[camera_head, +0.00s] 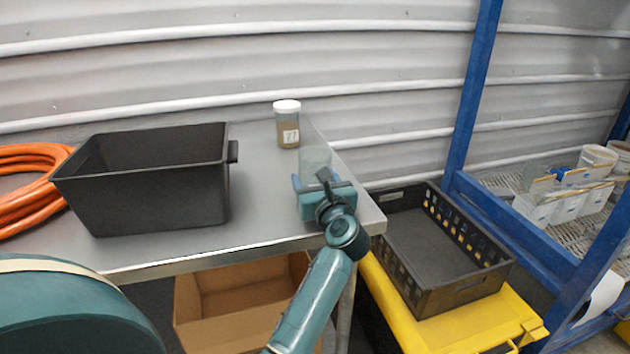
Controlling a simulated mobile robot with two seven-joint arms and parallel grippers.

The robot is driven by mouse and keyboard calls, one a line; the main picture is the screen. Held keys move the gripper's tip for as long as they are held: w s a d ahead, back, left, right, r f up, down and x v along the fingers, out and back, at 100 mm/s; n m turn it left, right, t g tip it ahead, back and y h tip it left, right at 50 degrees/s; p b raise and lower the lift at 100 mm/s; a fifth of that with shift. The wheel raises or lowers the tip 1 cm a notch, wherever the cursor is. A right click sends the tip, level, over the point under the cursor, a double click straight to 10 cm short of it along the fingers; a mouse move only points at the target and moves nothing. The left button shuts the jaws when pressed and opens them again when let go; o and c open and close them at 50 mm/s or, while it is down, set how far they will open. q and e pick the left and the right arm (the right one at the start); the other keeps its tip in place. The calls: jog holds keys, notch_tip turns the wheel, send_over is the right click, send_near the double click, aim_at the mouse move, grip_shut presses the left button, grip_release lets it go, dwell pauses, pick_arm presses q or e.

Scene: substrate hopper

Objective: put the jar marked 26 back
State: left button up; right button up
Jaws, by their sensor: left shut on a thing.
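My left gripper (320,185) is over the right end of the grey table, shut on a clear jar (315,160). The jar is upright, its top showing above the gripper; its lower part and any mark are hidden. I cannot tell whether its base touches the table. A second jar (288,128), with a white lid, brown contents and a white label, stands behind it near the table's far right corner. That label seems to read 77, but it is small. My right gripper is not in view.
A black bin (150,180) stands on the table (255,215), left of the jars, beside an orange hose coil (30,190). Right of the table, a black crate (465,285) sits on a yellow lid (440,330). A blue-framed rack (530,245) holds several containers. A cardboard box (230,315) is below.

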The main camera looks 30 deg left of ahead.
pick_arm(q)
jog(key=shift+f, duration=0.25)
jog(key=o, duration=1.2)
jog(key=shift+c, duration=0.2)
jog(key=shift+r, duration=0.15)
